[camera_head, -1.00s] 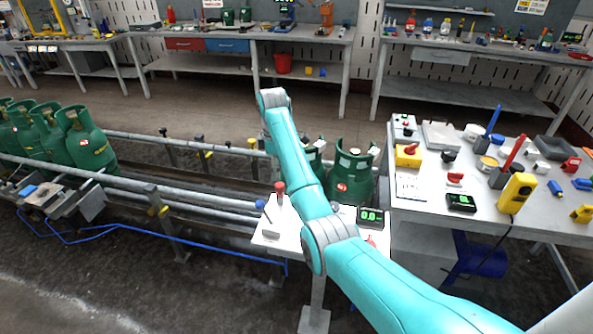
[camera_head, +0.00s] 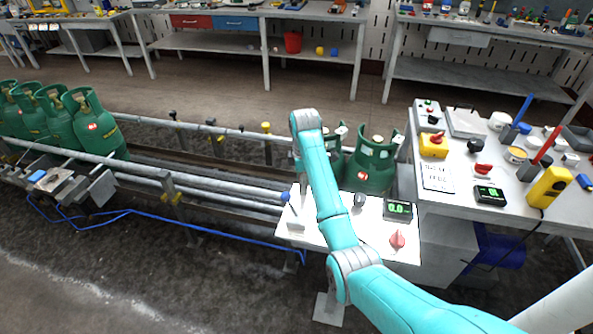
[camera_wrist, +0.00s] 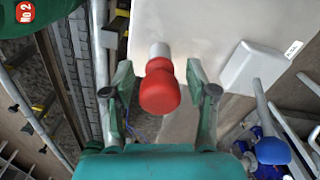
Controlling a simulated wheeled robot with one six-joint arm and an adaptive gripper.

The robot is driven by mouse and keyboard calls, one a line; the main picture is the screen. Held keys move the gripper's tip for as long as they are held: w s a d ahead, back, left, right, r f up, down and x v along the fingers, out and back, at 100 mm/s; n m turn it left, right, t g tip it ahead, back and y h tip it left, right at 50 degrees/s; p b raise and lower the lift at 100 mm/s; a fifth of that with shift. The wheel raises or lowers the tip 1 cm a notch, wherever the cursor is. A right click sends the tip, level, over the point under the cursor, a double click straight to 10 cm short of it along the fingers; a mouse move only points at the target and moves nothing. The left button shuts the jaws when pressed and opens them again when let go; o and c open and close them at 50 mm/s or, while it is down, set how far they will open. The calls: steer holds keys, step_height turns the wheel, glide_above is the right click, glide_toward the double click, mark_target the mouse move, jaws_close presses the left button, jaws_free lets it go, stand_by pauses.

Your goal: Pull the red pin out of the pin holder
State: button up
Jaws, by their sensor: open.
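The red pin shows in the wrist view as a rounded red knob (camera_wrist: 159,90) on a short pale metal shaft. My gripper (camera_wrist: 159,76) is open, with one finger on each side of the knob and gaps between. A pale block (camera_wrist: 252,68) with a small label stands on the white panel to the right in the wrist view; it may be the pin holder. The pin's lower end is hard to make out. In the head view, my arm hides the pin above the small white table (camera_head: 322,237).
A display (camera_head: 398,209) and a red knob (camera_head: 397,240) sit on the small white table. Green cylinders (camera_head: 374,166) stand right behind my arm. Rails (camera_head: 150,172) run to the left. A cluttered workbench (camera_head: 456,212) stands to the right.

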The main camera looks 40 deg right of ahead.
steer(key=shift+f, duration=0.3)
jaws_close()
steer(key=shift+o, duration=0.4)
jaws_free()
